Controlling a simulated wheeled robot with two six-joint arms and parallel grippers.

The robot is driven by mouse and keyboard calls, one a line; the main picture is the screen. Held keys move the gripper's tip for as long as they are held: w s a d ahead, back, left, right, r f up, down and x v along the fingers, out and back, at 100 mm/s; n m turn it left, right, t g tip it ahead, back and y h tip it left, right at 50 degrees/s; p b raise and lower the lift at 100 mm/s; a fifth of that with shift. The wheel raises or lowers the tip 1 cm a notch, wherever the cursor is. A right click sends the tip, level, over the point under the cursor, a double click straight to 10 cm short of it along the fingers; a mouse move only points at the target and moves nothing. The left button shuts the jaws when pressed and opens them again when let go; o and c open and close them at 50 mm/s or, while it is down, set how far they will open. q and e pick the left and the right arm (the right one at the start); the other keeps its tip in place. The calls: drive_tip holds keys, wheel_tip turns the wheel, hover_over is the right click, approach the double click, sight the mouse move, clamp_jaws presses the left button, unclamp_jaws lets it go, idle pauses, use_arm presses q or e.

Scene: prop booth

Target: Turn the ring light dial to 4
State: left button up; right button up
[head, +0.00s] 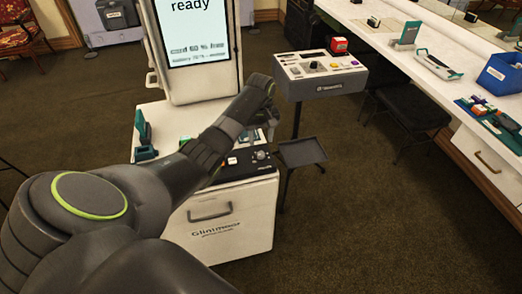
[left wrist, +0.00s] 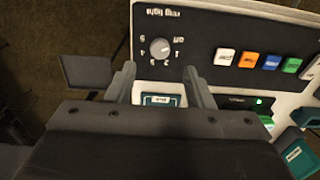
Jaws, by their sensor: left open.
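The ring light dial (left wrist: 160,47) is a small round grey knob on a black panel (left wrist: 205,35) in the left wrist view. The lettering "ring light" and "off" around it appears upside down; the small numbers and the pointer are too blurred to read surely. In the head view the dial (head: 261,155) shows on the cart's top, just below my left gripper (head: 269,135). In the left wrist view my left gripper (left wrist: 160,72) is open, its two fingers apart and empty, with the dial just beyond the gap between the tips. My right gripper is not in view.
Coloured buttons (left wrist: 249,60) sit beside the dial. A small dark tray (head: 302,152) is right of the cart (head: 215,225). A grey control box (head: 320,78) on a post stands behind. The kiosk screen (head: 195,35) rises behind my arm. A long white counter (head: 455,90) is at right.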

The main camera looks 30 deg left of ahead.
sight(261, 154)
use_arm(q)
wheel_tip(261, 154, down, 7)
drive_tip(key=shift+f, duration=0.1)
drive_tip(key=shift+c, duration=0.3)
drive_tip(key=c, duration=0.9)
